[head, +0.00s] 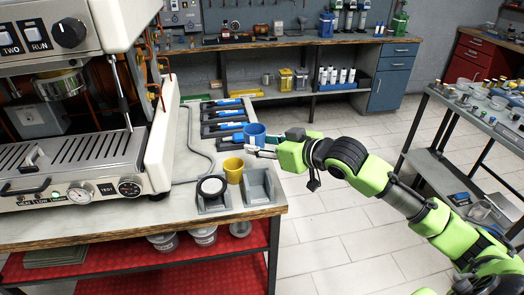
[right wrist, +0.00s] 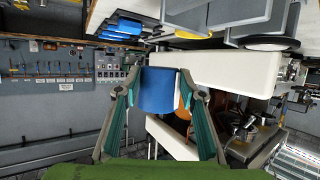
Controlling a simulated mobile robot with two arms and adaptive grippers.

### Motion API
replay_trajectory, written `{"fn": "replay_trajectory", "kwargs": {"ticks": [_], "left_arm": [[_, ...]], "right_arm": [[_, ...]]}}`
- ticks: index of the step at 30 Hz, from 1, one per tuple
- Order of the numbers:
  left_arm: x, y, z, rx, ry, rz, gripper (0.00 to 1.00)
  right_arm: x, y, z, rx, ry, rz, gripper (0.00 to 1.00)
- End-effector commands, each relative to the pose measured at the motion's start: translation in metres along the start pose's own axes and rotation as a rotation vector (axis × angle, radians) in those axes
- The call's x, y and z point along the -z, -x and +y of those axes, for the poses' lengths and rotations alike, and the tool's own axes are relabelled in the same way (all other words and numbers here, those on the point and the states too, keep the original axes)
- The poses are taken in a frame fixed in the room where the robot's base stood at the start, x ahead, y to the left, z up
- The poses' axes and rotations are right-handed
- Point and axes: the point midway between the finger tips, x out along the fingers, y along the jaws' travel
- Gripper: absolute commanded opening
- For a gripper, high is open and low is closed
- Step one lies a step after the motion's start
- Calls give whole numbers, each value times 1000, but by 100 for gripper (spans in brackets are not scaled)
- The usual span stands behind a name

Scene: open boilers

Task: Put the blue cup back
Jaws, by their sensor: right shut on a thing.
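The blue cup (head: 255,132) is in my right gripper (head: 262,146), near the right edge of the counter beside the coffee machine. In the right wrist view the blue cup (right wrist: 157,90) sits between the two fingertips of the right gripper (right wrist: 156,95), which press on its sides. A yellow cup (head: 233,170) stands on the counter, nearer than the blue cup. Two grey holders stand at the counter's near right corner: one holds a round black-rimmed item (head: 212,187), and the other grey holder (head: 259,188) looks empty. My left gripper is not in view.
The large coffee machine (head: 75,165) fills the left of the counter. Dark trays with blue-handled tools (head: 222,113) lie behind the blue cup. A cable runs along the counter (head: 190,140). A cluttered table (head: 440,135) stands to the right, with open floor between.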

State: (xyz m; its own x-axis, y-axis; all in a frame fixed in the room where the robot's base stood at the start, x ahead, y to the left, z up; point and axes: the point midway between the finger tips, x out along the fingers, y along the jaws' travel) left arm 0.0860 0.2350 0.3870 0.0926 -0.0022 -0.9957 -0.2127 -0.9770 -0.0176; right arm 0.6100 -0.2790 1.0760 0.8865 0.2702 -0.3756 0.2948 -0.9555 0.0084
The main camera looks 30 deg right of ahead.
Motion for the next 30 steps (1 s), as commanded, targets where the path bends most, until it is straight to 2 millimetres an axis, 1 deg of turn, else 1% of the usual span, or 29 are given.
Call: {"fn": "replay_trajectory", "kwargs": {"ticks": [1, 5, 7, 12, 20, 22, 25, 27, 30], "left_arm": [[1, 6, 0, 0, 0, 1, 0], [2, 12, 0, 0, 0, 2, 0], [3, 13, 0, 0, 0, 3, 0], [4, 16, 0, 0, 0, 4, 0], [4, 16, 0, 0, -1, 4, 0], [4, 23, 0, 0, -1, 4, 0], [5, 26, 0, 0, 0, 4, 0], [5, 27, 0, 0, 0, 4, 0], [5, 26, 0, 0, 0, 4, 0]], "right_arm": [[0, -9, 11, -2, -5, -2, 12], [-5, -32, 36, -3, -5, 0, 12], [-18, -45, 44, 0, -5, -4, 12], [-38, -68, 62, -1, -3, -1, 12], [-52, -84, 73, 0, -2, 0, 12], [-62, -87, 72, 2, -4, -3, 12], [-73, -92, 72, 1, -2, -1, 12], [-78, -94, 72, 1, 0, 1, 12], [-79, -94, 72, 1, 1, 2, 12]]}}
